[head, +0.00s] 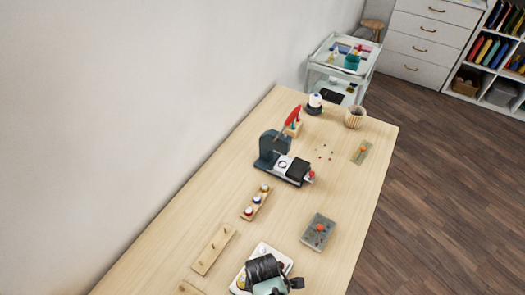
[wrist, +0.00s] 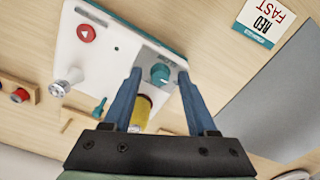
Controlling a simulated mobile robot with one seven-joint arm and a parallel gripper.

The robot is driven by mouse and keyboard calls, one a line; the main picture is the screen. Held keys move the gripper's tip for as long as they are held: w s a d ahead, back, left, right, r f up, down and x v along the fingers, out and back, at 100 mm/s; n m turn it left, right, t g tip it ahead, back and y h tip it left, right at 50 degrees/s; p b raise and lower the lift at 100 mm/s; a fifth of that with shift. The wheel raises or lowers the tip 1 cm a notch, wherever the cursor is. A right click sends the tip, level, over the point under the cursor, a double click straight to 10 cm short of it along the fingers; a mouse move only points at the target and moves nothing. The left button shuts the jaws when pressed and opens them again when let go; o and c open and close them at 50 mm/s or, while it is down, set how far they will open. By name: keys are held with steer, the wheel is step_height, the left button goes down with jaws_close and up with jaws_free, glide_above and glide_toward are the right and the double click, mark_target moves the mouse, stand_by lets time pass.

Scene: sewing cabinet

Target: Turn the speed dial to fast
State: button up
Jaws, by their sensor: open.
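The teal speed dial (wrist: 160,74) sits on a grey patch at one end of a white panel (wrist: 112,48) in the wrist view. My gripper (wrist: 160,78) is open, with its blue fingers apart on either side of the dial in the picture. I cannot tell whether they touch it. In the head view my gripper (head: 268,274) is over the white panel (head: 246,268) at the near end of the table, hiding the dial.
The panel also bears a red triangle button (wrist: 86,33) and a silver knob (wrist: 66,82). A yellow cylinder (wrist: 142,108) shows between my fingers. A grey board with a red knob (head: 318,232), a pegged wooden strip (head: 213,250) and a dark sewing machine (head: 274,148) stand on the table.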

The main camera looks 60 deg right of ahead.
jaws_close()
steer(key=shift+m, duration=0.3)
steer(key=m+p, duration=0.1)
steer(key=m, duration=0.2)
steer(key=shift+r, duration=0.1)
steer(key=m+p, duration=0.1)
steer(key=m, duration=0.4)
steer(key=m+p, duration=0.1)
steer(key=m, duration=0.3)
steer(key=m+p, duration=0.1)
steer(key=m, duration=0.4)
stand_by(0.3)
steer(key=shift+m, duration=0.3)
stand_by(0.3)
